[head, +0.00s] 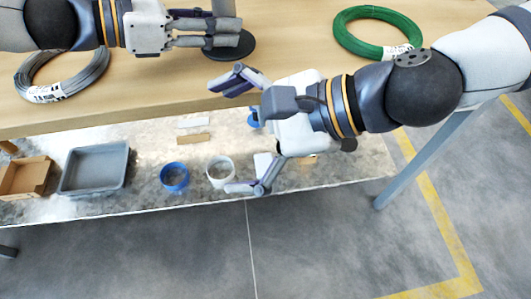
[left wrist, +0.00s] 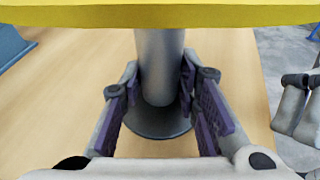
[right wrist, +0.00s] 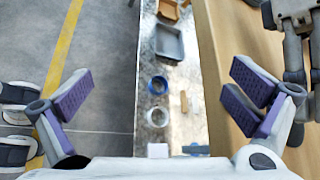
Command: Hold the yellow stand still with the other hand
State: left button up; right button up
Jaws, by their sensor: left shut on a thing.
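The yellow stand shows in the left wrist view as a yellow top slab (left wrist: 160,15) over a grey post (left wrist: 158,65) on a round dark base. In the head view its dark base (head: 238,48) rests on the wooden table, and its top is out of frame. My left gripper (head: 208,32) is shut on the grey post, with a finger on each side of it below the yellow slab; it also shows in the left wrist view (left wrist: 160,92). My right gripper (head: 248,134) is wide open and empty by the table's front edge, also in the right wrist view (right wrist: 160,95).
A green coil (head: 350,42) lies at the table's right and a grey coil (head: 32,92) at its left.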

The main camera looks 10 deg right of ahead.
jog(key=s+d+f+g+h, duration=0.1)
jog(key=s+d+f+g, duration=0.1)
jog(key=f, duration=0.7)
jog(key=shift+s+d+f+m+h, duration=0.2)
jog(key=shift+s+d+m+h, duration=0.2)
jog(key=shift+s+d, duration=0.55)
jog(key=shift+s+a+f+n+h, duration=0.2)
jog(key=shift+a+f, duration=0.15)
jog(key=shift+f, duration=0.2)
jog(key=shift+s+a+f+n+h, duration=0.15)
jog(key=shift+a+f, duration=0.2)
jog(key=shift+f, duration=0.2)
jog(key=c, duration=0.9)
jog(key=shift+s+d+f, duration=0.2)
jog(key=shift+d+f, duration=0.05)
jog(key=shift+w, duration=0.1)
